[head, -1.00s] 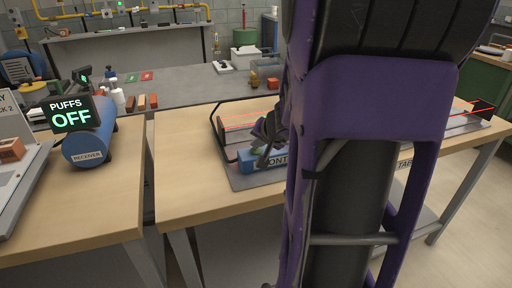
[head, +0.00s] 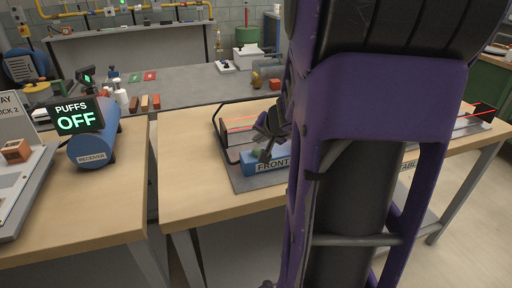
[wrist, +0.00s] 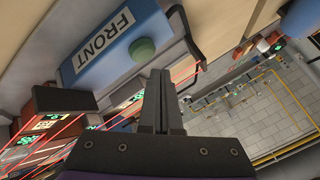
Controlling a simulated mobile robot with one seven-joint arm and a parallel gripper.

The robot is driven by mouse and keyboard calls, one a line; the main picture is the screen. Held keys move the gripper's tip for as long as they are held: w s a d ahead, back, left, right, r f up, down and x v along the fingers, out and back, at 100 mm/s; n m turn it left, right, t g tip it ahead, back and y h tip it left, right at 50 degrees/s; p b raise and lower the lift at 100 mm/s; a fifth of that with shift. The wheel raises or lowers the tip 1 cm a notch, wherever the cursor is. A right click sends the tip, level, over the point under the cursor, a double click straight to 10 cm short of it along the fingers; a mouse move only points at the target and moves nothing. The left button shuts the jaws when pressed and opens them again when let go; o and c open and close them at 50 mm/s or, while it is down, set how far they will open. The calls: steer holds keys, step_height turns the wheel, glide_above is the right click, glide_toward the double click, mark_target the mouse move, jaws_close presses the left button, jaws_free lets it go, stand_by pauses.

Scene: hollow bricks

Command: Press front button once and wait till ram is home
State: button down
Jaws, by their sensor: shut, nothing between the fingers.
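The front button is a green round cap (wrist: 142,50) on a blue box labelled FRONT (wrist: 108,33). The blue box also stands on the metal plate in the head view (head: 272,166). My gripper (wrist: 160,72) is shut and empty. Its fingertips show just below and right of the green cap in the wrist view, seemingly apart from it; the exact gap is hard to tell. In the head view my gripper (head: 267,150) is over the box, and my arm hides the middle of the rig. I cannot identify the ram for certain.
A dark block (head: 484,109) sits at the rig's right end, with red lines along the rails. A gap separates the two tables.

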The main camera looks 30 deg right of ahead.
steer(key=shift+r+p, duration=1.35)
steer(key=shift+r, duration=0.75)
